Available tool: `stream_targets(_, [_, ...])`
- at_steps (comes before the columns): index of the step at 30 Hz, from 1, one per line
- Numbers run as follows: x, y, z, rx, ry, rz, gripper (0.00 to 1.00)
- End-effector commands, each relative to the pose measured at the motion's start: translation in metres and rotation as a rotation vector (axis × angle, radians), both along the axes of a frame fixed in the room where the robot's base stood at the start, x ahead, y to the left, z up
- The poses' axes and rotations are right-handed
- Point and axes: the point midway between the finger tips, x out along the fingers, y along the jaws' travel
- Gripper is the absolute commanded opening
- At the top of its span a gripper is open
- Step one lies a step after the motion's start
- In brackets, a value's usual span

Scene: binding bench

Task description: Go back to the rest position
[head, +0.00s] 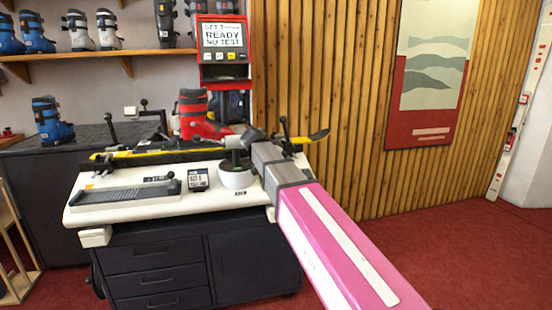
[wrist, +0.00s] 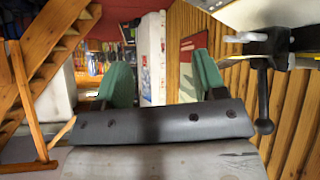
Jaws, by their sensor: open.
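My gripper shows in the wrist view (wrist: 162,80) as two green fingers set wide apart, with nothing held between them. In the head view my pink and grey arm reaches over the right part of the binding bench (head: 140,205); the fingers cannot be made out there. A red ski boot (head: 196,112) stands behind the arm's end, at the yellow and black ski (head: 150,156) lying along the bench. In the wrist view a dark clamp lever (wrist: 264,95) stands just right of the gripper, apart from the fingers.
A test machine (head: 223,50) with a screen reading "READY" rises behind the bench. A blue boot (head: 52,120) sits on the dark counter (head: 50,175) at left. A shelf (head: 110,55) holds several boots. Red carpet (head: 420,250) is clear at right. Wooden stairs (wrist: 45,60) show in the wrist view.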

Motion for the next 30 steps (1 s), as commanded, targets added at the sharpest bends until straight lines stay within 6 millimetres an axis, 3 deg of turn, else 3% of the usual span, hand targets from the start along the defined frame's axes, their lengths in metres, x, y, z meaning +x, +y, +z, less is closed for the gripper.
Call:
stream_targets(1, [-0.01,-0.016,-0.026,0.01,0.062,0.029,0.64])
stream_targets(6, [-0.039,-0.058,-0.111,0.076,0.287,0.177,0.64])
stream_targets(15, [-0.113,-0.117,-0.235,0.247,0.581,0.458,0.64])
stream_targets(21, [-0.173,-0.144,-0.298,0.383,0.693,0.65,0.64])
stream_targets(24, [-0.199,-0.152,-0.321,0.443,0.718,0.734,0.64])
stream_targets(30, [-0.23,-0.159,-0.345,0.513,0.73,0.841,0.64])
